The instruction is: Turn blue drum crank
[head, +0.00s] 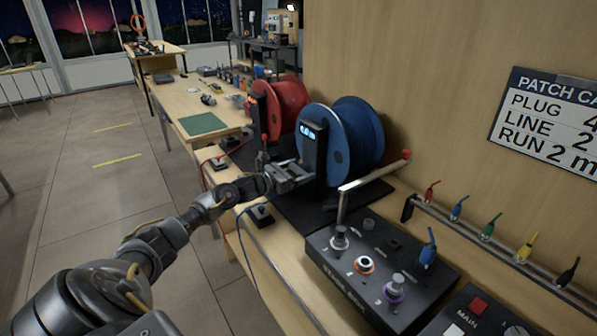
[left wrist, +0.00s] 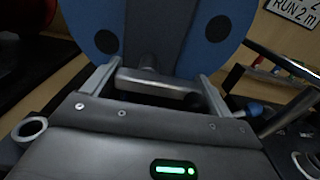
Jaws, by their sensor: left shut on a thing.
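The blue drum (head: 345,135) stands on a dark mat on the bench, with a black post and small lit display (head: 312,135) at its front. In the left wrist view the blue drum's flange (left wrist: 205,45) fills the top middle. My left gripper (head: 292,176) is at the front of the drum, low by the post. In the left wrist view the grey metal crank (left wrist: 155,82) lies between its two fingers, and the gripper is shut on it. The crank's handle is partly hidden by the gripper body. My right gripper is not in view.
A red drum (head: 283,105) stands behind the blue one. A black control box (head: 375,270) with knobs is at the front right, below a rail of coloured plugs (head: 487,228). A wooden wall rises behind. Floor (head: 80,190) on the left is open.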

